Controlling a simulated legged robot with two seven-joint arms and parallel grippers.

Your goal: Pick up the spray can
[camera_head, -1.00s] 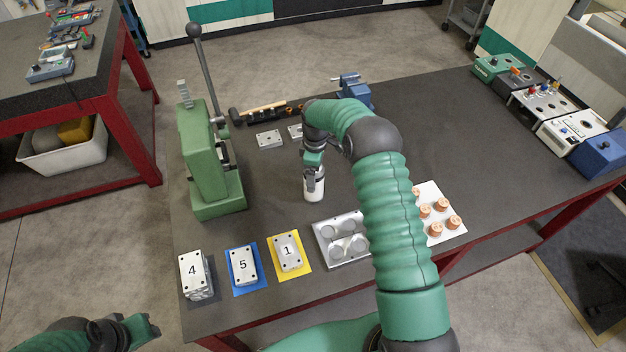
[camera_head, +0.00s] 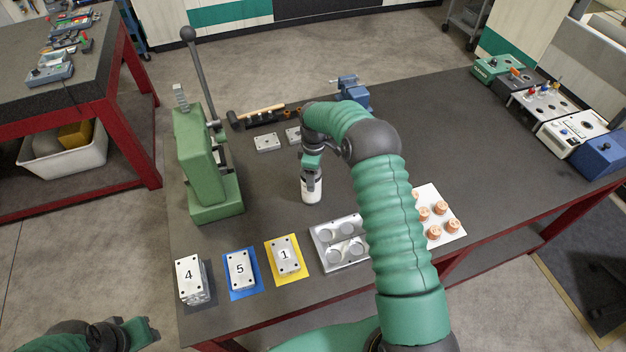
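The spray can (camera_head: 311,194) is a white cylinder with a dark upper part. It stands upright on the dark table, right of the green press. My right gripper (camera_head: 311,174) is over the top of the can, pointing down, with its fingers around or against the can's upper part. The fingers are small and partly hidden by the wrist, so I cannot tell whether they grip. My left gripper (camera_head: 146,328) is at the lower left, away from the table; its fingertips are too unclear to judge.
A green lever press (camera_head: 203,165) stands left of the can. Numbered mould blocks (camera_head: 241,268) sit on coloured mats along the front edge. A metal mould plate (camera_head: 341,243) and a white board with copper pieces (camera_head: 455,228) lie to the right. A blue vise (camera_head: 352,92) is behind.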

